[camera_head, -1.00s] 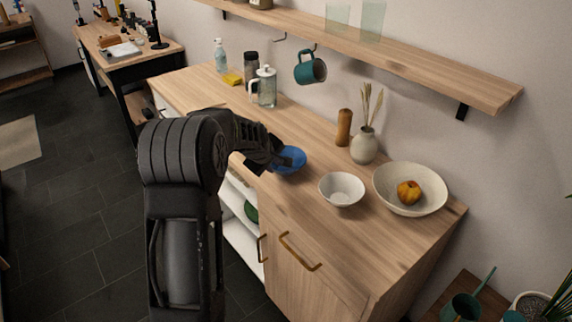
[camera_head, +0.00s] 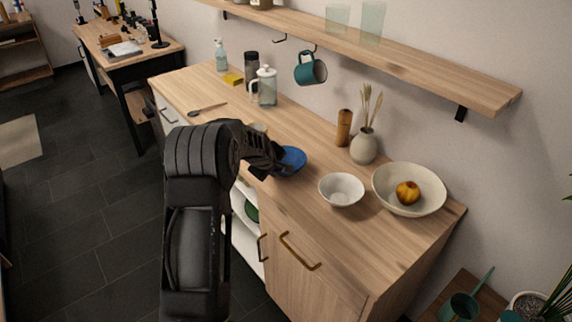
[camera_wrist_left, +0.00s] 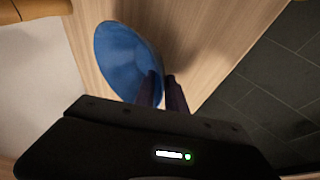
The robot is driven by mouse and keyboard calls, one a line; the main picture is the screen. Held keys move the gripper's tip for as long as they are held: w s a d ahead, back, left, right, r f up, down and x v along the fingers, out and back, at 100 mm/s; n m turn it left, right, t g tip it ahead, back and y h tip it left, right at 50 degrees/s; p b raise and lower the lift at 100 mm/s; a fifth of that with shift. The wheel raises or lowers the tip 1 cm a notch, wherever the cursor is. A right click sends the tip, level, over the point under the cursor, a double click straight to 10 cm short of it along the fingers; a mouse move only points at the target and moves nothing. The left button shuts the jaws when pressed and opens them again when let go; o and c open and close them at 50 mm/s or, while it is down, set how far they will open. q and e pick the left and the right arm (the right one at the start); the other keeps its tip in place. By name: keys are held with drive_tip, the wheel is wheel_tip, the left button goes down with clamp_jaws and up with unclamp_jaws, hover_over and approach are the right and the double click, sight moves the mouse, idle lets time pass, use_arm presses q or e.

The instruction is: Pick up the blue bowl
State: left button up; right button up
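The blue bowl (camera_head: 292,160) sits on the wooden counter (camera_head: 285,205), partly hidden by my left gripper (camera_head: 277,168) in the head view. In the left wrist view the bowl (camera_wrist_left: 125,58) lies just ahead of the gripper (camera_wrist_left: 161,76). One dark finger overlaps the bowl's near right side, and the other is just outside the rim. A small gap shows between the fingers, so the gripper looks open around the rim. Whether a finger touches the bowl is unclear. My right gripper is not in view.
A white bowl (camera_head: 341,190) stands right of the blue bowl, with a large cream bowl (camera_head: 433,196) beyond. A vase (camera_head: 364,147), a wooden mill (camera_head: 344,127) and a glass jug (camera_head: 267,87) stand along the wall. A spoon (camera_head: 207,109) lies at the left.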

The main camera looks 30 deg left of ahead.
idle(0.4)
use_arm(q)
clamp_jaws()
idle(1.3)
